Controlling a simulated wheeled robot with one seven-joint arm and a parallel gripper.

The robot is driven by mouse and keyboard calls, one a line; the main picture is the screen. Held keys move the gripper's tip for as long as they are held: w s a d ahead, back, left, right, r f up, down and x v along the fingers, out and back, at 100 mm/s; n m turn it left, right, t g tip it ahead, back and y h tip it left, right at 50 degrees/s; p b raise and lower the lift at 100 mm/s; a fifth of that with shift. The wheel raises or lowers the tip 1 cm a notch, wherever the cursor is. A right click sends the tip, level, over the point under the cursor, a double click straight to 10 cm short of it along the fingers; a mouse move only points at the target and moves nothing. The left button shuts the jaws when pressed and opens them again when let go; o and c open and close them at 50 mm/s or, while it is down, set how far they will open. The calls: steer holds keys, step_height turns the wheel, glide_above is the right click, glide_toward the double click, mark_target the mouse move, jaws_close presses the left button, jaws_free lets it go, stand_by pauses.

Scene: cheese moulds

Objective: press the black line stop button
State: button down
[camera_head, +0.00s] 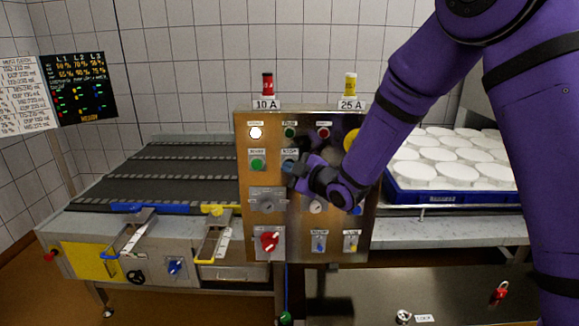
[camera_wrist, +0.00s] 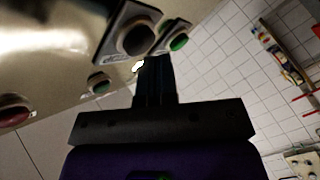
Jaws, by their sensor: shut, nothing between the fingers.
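The steel control panel (camera_head: 304,220) stands in the middle of the head view. The black button (camera_wrist: 135,38) shows in the wrist view on a square plate, just beyond my fingertips. A green button (camera_wrist: 178,42) sits beside it; the green button also shows in the head view (camera_head: 257,163), left of my gripper. My gripper (camera_head: 293,168) is shut and empty, and its tip is at the panel's second row, partly covering the black button there. In the wrist view, the fingers (camera_wrist: 154,62) point at the panel close to the black button. I cannot tell whether they touch it.
Lamps, including a white lit one (camera_head: 255,133), sit above the buttons. A red rotary switch (camera_head: 269,241) is lower left. A yellow round part (camera_head: 351,139) is partly behind my arm. A conveyor (camera_head: 160,165) lies left; a blue tray (camera_head: 440,197) of white rounds lies right.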

steer(key=shift+s, duration=0.45)
steer(key=s, duration=0.5)
steer(key=shift+a, duration=0.1)
stand_by(0.8)
